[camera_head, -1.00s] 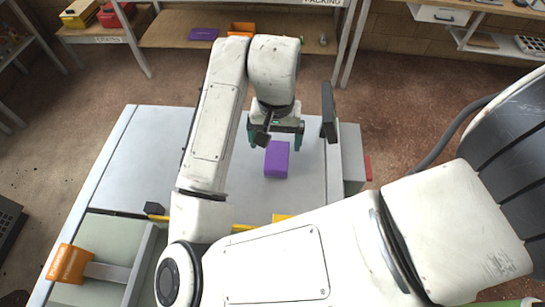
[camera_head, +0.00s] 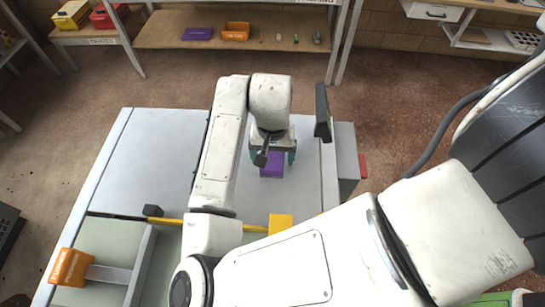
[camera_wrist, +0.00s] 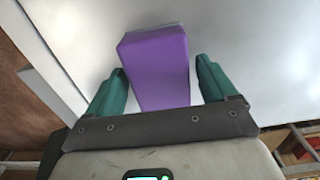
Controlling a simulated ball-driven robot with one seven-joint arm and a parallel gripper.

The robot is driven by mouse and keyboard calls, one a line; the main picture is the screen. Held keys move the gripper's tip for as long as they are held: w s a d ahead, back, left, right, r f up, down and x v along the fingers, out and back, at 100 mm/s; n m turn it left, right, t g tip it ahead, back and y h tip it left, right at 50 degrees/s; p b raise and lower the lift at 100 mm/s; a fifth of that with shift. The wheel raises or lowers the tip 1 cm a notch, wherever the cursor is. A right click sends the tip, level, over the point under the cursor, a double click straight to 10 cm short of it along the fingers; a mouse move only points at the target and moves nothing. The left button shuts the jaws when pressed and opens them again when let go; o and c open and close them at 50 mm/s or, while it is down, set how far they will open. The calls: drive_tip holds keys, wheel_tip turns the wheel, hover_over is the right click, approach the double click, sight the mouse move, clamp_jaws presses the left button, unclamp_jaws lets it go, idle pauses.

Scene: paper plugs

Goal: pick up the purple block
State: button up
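The purple block (camera_head: 271,169) stands on the grey table top (camera_head: 150,150), right of its middle. In the wrist view the purple block (camera_wrist: 160,65) lies between the two green fingers of my gripper (camera_wrist: 160,85). A gap shows on both sides of the block, wider on the right, so the fingers are open and not touching it. In the head view my gripper (camera_head: 272,158) is over the block and hides part of it.
A yellow bar with a yellow block (camera_head: 281,223) crosses the table's near part. An orange piece (camera_head: 71,267) sits at the near left corner. A shelf (camera_head: 275,42) with a purple tray and an orange bin stands behind. The table's left half is clear.

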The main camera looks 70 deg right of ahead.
sight(272, 154)
drive_tip(key=c, duration=0.9)
drive_tip(key=shift+o, duration=0.2)
wheel_tip(272, 154, up, 10)
drive_tip(key=shift+r+b, duration=0.1)
drive_tip(key=shift+b, duration=0.2)
drive_tip(key=o, duration=0.5)
drive_tip(key=c, duration=0.4)
drive_tip(key=shift+d, duration=0.1)
